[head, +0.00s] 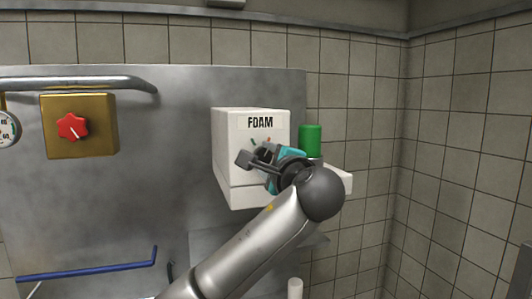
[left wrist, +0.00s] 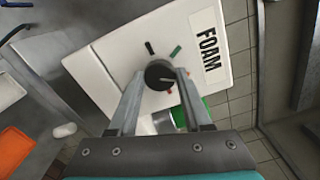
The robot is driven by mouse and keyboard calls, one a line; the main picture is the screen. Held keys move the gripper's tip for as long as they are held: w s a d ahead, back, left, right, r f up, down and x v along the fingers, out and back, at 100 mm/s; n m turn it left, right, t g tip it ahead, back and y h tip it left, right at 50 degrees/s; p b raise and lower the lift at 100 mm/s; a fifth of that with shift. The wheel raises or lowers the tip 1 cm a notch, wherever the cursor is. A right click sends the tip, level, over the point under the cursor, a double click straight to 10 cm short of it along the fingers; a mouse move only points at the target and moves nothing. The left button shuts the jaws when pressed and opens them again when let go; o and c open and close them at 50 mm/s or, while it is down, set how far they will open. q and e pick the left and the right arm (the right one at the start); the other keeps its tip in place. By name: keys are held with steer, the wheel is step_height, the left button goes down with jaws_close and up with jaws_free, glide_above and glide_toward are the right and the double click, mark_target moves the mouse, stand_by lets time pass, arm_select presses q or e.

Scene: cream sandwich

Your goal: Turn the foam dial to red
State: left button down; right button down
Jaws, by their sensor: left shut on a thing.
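The white foam box (head: 228,140) with the label FOAM hangs on the steel panel; it also fills the middle of the left wrist view (left wrist: 115,48). Its round black dial (left wrist: 157,74) has a white pointer line. Around the dial are a black mark (left wrist: 150,48), a green mark (left wrist: 176,51) and a red mark (left wrist: 168,91). The pointer appears to aim between green and red. My left gripper (head: 262,157) is at the box front, its fingers shut on the dial from both sides. In the head view the gripper hides the dial. My right gripper is not in view.
A green cylinder (head: 310,138) stands on a white ledge (head: 340,180) right of the box. A brass box (head: 100,105) with a red knob (head: 72,126) and a blue bar (head: 85,268) are on the panel at left. An orange tray (left wrist: 14,152) shows in the left wrist view.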

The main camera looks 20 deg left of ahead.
arm_select(q)
steer(key=m, duration=1.2)
steer(key=shift+f, duration=0.1)
stand_by(0.5)
steer(key=shift+c, duration=1.7)
jaws_free()
